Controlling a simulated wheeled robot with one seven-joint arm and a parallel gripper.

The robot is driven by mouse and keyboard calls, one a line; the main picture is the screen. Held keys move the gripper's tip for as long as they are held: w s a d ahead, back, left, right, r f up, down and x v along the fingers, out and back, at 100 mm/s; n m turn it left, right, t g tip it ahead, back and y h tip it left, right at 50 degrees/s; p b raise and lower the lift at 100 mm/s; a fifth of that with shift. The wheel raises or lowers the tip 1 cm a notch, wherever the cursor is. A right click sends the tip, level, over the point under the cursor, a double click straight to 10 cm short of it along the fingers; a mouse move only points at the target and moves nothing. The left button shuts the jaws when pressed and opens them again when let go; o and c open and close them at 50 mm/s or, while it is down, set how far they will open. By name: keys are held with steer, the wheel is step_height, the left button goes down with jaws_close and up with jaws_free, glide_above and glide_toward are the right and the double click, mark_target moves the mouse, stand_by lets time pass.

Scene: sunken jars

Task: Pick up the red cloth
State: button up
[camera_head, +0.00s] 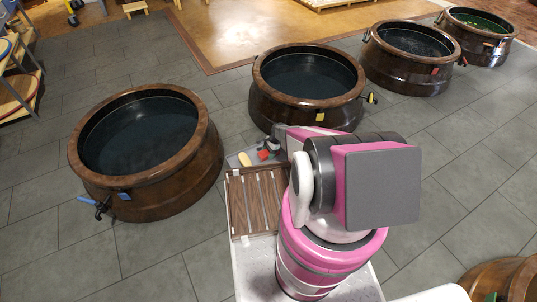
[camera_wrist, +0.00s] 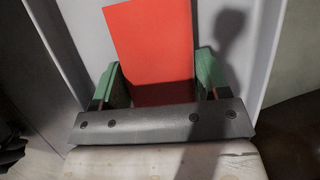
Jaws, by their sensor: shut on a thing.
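The red cloth (camera_wrist: 152,38) fills the middle of the wrist view as a flat red rectangle between the green fingers of my gripper (camera_wrist: 156,84). The gripper is shut on it, and its lower part is shaded between the fingers. In the head view the red cloth (camera_head: 263,154) is a small red patch beside my gripper (camera_head: 272,147), over a small grey tray (camera_head: 233,161). My arm partly hides the gripper there. I cannot tell whether the cloth still touches the tray.
A yellowish block (camera_head: 245,159) lies in the tray, left of the cloth. A slatted wooden rack (camera_head: 238,205) is in front of it. Large sunken jars stand at the left (camera_head: 205,165) and behind (camera_head: 262,112), with more at the back right. Open tiled floor lies between them.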

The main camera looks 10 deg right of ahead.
mark_target(265, 153)
steer(key=shift+r, duration=0.6)
steer(key=r, duration=0.3)
steer(key=shift+s+a+r, duration=0.25)
steer(key=shift+s+r, duration=0.05)
steer(key=shift+s, duration=0.05)
steer(key=s+a+r, duration=0.6)
steer(key=a, duration=0.3)
steer(key=shift+s+r, duration=0.1)
steer(key=shift+o, duration=0.7)
steer(key=shift+r, duration=3)
steer(key=shift+c, duration=0.2)
